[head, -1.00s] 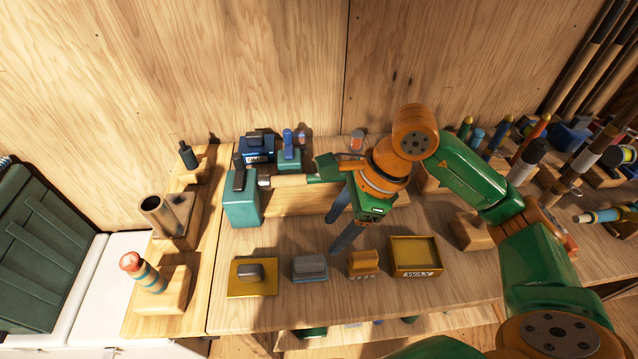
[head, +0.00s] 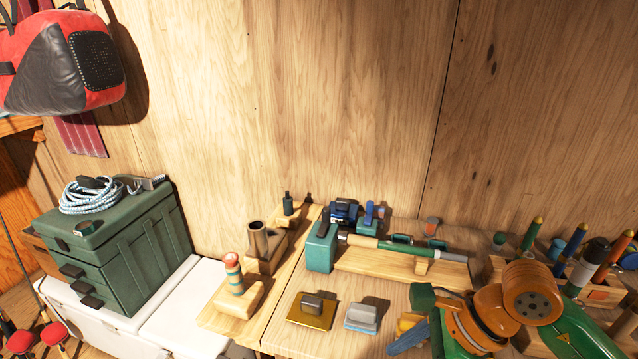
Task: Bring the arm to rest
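My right arm, green and orange, comes in at the lower right of the head view. Its gripper (head: 408,338) is low over the front of the bench, just right of the grey block (head: 362,316). A blue-grey finger shows edge-on, pointing down and left. The gap between the fingers is hidden, and I see nothing held. A rod piece with a green and cork handle (head: 400,246) lies on a wooden rest (head: 375,264) behind the gripper, apart from it. My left gripper is not in view.
A teal block (head: 321,248) stands at the rod handle's left end. A yellow plate with a grey block (head: 311,311) lies at the front. Upright handles (head: 572,243) crowd the right. A green tackle box (head: 120,250) with coiled rope stands left on a white chest (head: 185,310).

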